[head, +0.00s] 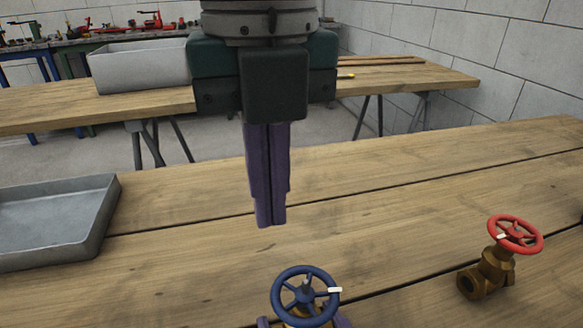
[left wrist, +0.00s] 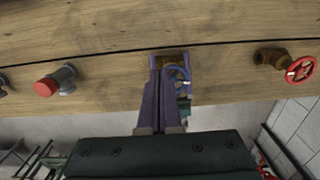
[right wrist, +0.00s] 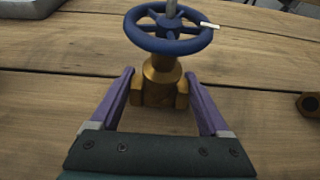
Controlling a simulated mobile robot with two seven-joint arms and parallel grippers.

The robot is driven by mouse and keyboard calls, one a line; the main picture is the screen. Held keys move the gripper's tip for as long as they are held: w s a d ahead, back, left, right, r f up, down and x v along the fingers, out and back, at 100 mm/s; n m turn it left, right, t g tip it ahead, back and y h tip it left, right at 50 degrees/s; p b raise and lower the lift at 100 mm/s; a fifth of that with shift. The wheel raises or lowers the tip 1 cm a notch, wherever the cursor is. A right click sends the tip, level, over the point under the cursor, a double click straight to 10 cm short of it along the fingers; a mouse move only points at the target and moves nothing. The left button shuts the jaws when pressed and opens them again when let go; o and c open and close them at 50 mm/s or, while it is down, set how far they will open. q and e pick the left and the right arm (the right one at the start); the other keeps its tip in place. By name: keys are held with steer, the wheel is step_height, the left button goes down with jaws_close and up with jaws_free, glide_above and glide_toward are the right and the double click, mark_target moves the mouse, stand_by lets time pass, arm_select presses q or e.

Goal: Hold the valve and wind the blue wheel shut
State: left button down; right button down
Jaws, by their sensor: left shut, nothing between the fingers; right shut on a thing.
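The blue wheel (head: 306,294) sits on a brass valve at the bottom middle of the head view, with a white mark on its rim at the right. In the right wrist view the brass valve body (right wrist: 159,82) stands upright under the wheel (right wrist: 169,30). My right gripper (right wrist: 159,88) is shut on the valve body, one purple finger on each side. Its fingertips show at the bottom of the head view. My left gripper (head: 270,222) points down above the bench, beyond the blue wheel, shut and empty. In the left wrist view its fingers partly hide the blue wheel and valve.
A brass valve with a red wheel (head: 515,234) stands to the right on the wooden bench (head: 400,210). A grey tray (head: 105,215) lies at the left. The left wrist view also shows a red-capped grey fitting (left wrist: 47,87). The bench between tray and red-wheeled valve is mostly clear.

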arm_select(q)
step_height(320, 180, down, 6)
stand_by(0.4)
steer(key=shift+s+d, duration=0.25)
steer(key=shift+d, duration=0.05)
stand_by(0.8)
steer(key=shift+w+d, duration=0.1)
steer(key=shift+d, duration=0.05)
steer(key=shift+w+d, duration=0.35)
steer(key=shift+d, duration=1.1)
steer(key=shift+w, duration=0.1)
step_height(320, 180, up, 6)
steer(key=shift+w, duration=0.35)
stand_by(0.4)
